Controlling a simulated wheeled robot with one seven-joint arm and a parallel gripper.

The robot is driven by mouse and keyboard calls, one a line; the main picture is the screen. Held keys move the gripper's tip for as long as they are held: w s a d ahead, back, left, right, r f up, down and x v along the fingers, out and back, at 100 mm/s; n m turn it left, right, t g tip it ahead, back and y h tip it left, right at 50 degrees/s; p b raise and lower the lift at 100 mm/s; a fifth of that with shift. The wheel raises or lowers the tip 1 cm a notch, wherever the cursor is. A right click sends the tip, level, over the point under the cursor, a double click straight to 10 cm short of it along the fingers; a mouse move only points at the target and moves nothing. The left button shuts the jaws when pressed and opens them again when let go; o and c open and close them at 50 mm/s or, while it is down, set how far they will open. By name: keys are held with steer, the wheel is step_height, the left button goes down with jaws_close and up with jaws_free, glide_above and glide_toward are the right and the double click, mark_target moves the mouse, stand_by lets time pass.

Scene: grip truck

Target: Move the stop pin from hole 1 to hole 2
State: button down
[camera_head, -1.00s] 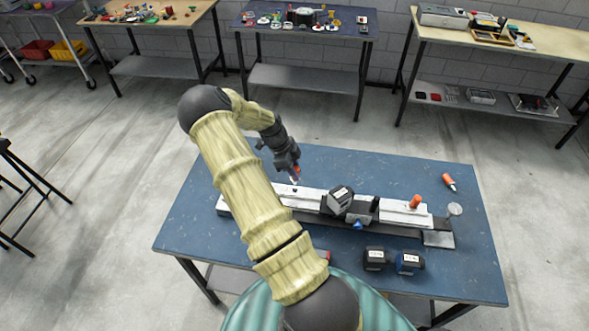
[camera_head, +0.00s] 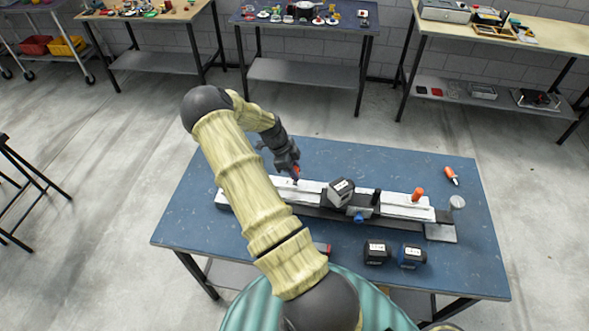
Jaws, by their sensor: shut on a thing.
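A long pale rail fixture (camera_head: 397,207) lies across the blue table. My gripper (camera_head: 296,174) points down over its left part and is shut on a small, slim thing, apparently the stop pin (camera_head: 296,181). The pin is mostly hidden by the fingers, and its lower end is at or just above the rail's top. I cannot tell whether it is in a hole. The holes are too small to number from here. An orange peg (camera_head: 417,194) stands upright in the rail's right part.
A dark block (camera_head: 340,192) sits mid-rail beside a black post (camera_head: 376,197) and a blue knob (camera_head: 359,217). Two dark boxes (camera_head: 376,252) (camera_head: 412,256) stand in front. An orange-and-white tool (camera_head: 451,176) lies behind right. The table's back left (camera_head: 335,156) is clear.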

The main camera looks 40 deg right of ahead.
steer(key=shift+d+f+b, duration=0.1)
steer(key=shift+f+b, duration=0.7)
steer(key=shift+f, duration=0.45)
steer(key=c, duration=1.1)
jaws_free()
steer(key=b+v, duration=0.3)
steer(key=v, duration=1.4)
steer(key=shift+r+b, duration=0.15)
steer(key=shift+b, duration=0.15)
steer(key=shift+w, duration=0.1)
